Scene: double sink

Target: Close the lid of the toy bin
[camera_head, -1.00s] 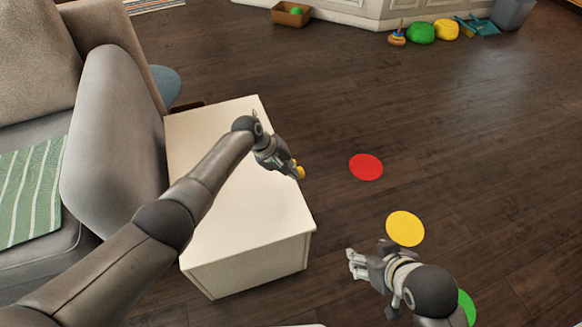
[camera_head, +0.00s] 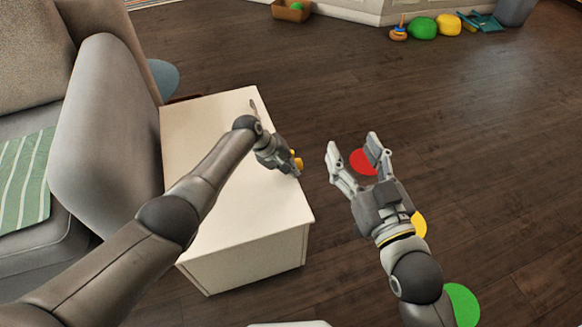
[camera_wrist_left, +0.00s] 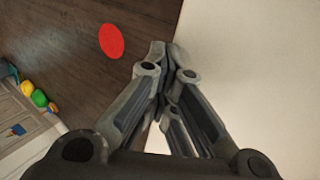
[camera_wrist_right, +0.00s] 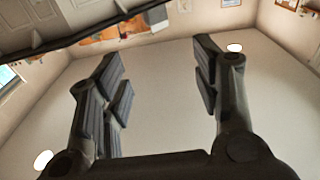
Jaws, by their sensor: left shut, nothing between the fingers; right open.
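The toy bin is the white box (camera_head: 245,262) beside the grey sofa. Its flat white lid (camera_head: 255,205) lies level on top, and I see no gap along the front edge. My left gripper (camera_head: 296,172) is shut and empty, low over the right edge of the lid; I cannot tell whether it touches. In the left wrist view the shut fingers (camera_wrist_left: 158,50) point along the edge of the pale lid (camera_wrist_left: 260,75). My right gripper (camera_head: 353,142) is open and empty in the air, right of the bin. The inside of the bin is hidden.
The sofa arm (camera_head: 105,140) stands close against the left of the bin. Red (camera_head: 362,162), yellow (camera_head: 419,225) and green (camera_head: 462,303) discs lie on the floor at the right. Toys (camera_head: 423,28) and a brown box (camera_head: 291,11) are by the far wall. The floor between is clear.

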